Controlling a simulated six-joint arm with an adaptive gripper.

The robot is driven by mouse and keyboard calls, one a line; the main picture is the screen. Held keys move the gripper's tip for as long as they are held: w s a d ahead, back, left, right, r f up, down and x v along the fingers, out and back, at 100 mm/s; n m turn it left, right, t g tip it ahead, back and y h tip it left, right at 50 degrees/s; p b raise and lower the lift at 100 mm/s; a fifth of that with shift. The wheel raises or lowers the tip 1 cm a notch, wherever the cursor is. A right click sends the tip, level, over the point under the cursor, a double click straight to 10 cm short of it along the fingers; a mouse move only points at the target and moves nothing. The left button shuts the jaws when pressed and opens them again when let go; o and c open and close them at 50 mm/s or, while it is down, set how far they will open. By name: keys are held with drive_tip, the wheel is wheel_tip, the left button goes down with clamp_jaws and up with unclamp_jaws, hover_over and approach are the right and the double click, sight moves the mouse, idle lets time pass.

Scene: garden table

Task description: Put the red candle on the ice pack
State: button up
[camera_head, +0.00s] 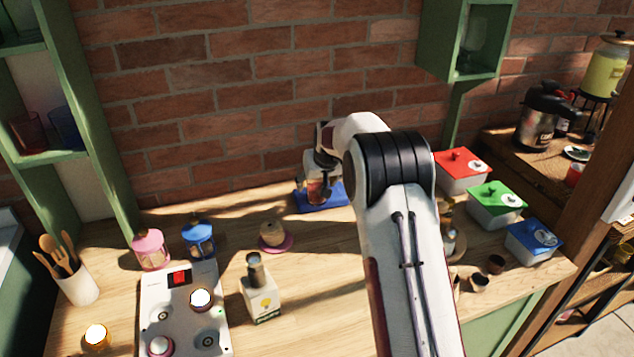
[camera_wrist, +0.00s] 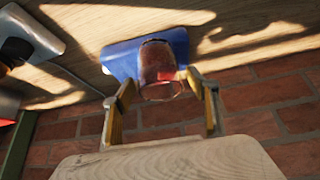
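The red candle (camera_wrist: 160,68), a reddish translucent cup shape, stands at the blue ice pack (camera_wrist: 118,58) in the wrist view. It seems upright on the pack, though the exact contact is hard to see. In the head view the candle (camera_head: 316,190) shows small over the ice pack (camera_head: 338,197), near the back wall. My gripper (camera_wrist: 161,82) has a finger on each side of the candle. A gap shows at the left finger; the right one is close to or touching the candle. In the head view my gripper (camera_head: 318,186) is partly hidden by my arm.
Left of the pack are a brown item on a pink saucer (camera_head: 276,247), a carton (camera_head: 262,302), a hob (camera_head: 180,320) and pink (camera_head: 149,249) and blue (camera_head: 199,240) lanterns. Red (camera_head: 462,170), green (camera_head: 495,205) and blue (camera_head: 533,241) lidded boxes stand right. The brick wall (camera_head: 240,100) is close behind.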

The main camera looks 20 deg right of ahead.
drive_tip(key=shift+r, duration=0.15)
drive_tip(key=v, duration=1.2)
idle(0.6)
drive_tip(key=shift+r, duration=0.1)
idle(0.5)
drive_tip(key=s+a+r, duration=0.3)
drive_tip(key=s+r, duration=0.1)
drive_tip(key=s, duration=0.4)
drive_tip(key=s+a+r, duration=0.2)
drive_tip(key=s+r, duration=0.1)
drive_tip(key=s, duration=0.4)
drive_tip(key=s+a+r, duration=0.3)
drive_tip(key=s+r, duration=0.1)
drive_tip(key=s, duration=0.4)
drive_tip(key=s+a+f, duration=0.1)
drive_tip(key=s+f, duration=0.1)
drive_tip(key=s, duration=1)
drive_tip(key=s+a+f+g, duration=0.1)
drive_tip(key=s+a+f, duration=0.1)
drive_tip(key=s, duration=1)
drive_tip(key=shift+a+f+n+y, duration=0.15)
drive_tip(key=shift+f+n+y, duration=0.2)
drive_tip(key=shift+f, duration=0.25)
